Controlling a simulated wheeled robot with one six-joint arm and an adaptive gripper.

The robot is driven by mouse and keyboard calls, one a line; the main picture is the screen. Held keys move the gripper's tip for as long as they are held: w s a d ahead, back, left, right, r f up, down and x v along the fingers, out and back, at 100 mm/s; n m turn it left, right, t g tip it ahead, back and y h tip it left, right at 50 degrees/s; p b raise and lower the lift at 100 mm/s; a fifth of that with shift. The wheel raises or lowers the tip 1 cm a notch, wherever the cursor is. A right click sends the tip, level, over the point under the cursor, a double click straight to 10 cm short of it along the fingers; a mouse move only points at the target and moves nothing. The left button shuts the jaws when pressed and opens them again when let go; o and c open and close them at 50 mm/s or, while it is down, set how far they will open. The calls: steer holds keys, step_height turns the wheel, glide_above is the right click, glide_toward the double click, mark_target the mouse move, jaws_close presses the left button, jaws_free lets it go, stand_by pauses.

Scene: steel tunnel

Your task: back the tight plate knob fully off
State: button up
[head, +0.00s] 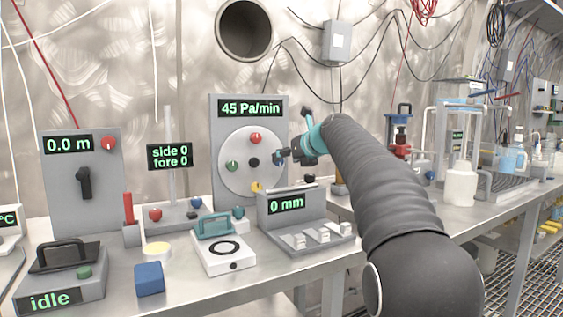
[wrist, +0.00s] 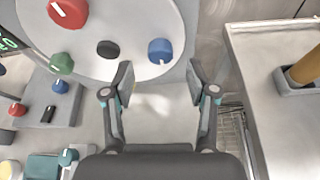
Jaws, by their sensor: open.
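The round grey plate (head: 240,150) stands upright under the 45 Pa/min display. It carries a red knob (head: 255,138) at the top, a green knob (head: 232,166) at the left, a yellow knob (head: 257,187) at the bottom and a black centre piece (head: 254,162). In the wrist view a blue knob (wrist: 162,51) sits near the plate's right edge, beyond and between my spread fingertips. My gripper (wrist: 160,80) is open and empty. In the head view my gripper (head: 285,155) is at the plate's right edge and largely covers the blue knob. Nothing shows which knob is tight.
The 0 mm box (head: 288,204) stands below my gripper. A white block with a teal handle (head: 223,250) and a blue cube (head: 149,278) lie on the bench to its left. A grey panel with a lever (head: 83,180) stands at far left. Bottles and glassware (head: 461,185) stand right.

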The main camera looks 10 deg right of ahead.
steer(key=shift+x, duration=2)
jaws_close()
